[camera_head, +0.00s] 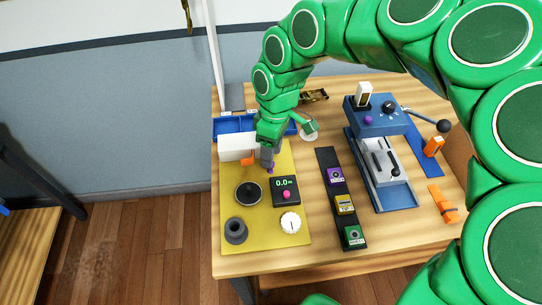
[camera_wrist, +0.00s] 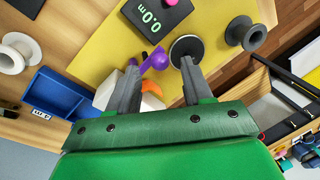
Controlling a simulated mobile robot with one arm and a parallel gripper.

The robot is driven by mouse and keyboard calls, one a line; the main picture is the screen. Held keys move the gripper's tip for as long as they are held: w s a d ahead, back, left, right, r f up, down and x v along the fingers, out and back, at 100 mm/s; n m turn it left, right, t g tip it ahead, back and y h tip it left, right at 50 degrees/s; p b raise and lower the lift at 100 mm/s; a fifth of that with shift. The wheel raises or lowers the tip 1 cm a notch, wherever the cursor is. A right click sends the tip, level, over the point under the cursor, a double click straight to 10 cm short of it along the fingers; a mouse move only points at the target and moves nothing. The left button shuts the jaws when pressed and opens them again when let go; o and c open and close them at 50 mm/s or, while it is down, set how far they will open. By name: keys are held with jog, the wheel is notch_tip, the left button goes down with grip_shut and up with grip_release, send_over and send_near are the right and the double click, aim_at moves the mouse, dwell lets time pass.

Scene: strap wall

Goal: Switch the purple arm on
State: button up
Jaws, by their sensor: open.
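The purple arm (camera_wrist: 157,60) shows in the wrist view as a short purple lever with a rounded end, beside the left fingertip. In the head view only a small purple part (camera_head: 270,171) shows below my gripper (camera_head: 267,158). My gripper also shows in the wrist view (camera_wrist: 160,67), open, with the purple lever between or just beyond its fingertips. I cannot tell whether a finger touches it. An orange part (camera_wrist: 151,88) sits between the fingers, by a white box (camera_head: 237,147). The lever's base is partly hidden.
The yellow board (camera_head: 262,225) carries a black display box (camera_head: 286,191) reading 0.0, a dark round disc (camera_head: 248,194), a white dial (camera_head: 290,222) and a grey ring (camera_head: 236,231). A black strip (camera_head: 327,158) with several modules and a blue machine (camera_head: 378,122) stand to the right.

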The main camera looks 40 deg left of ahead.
jog(key=shift+s+d+f, duration=0.1)
jog(key=shift+s+f, duration=0.1)
jog(key=shift+f, duration=0.95)
jog(key=shift+c, duration=0.3)
grip_shut()
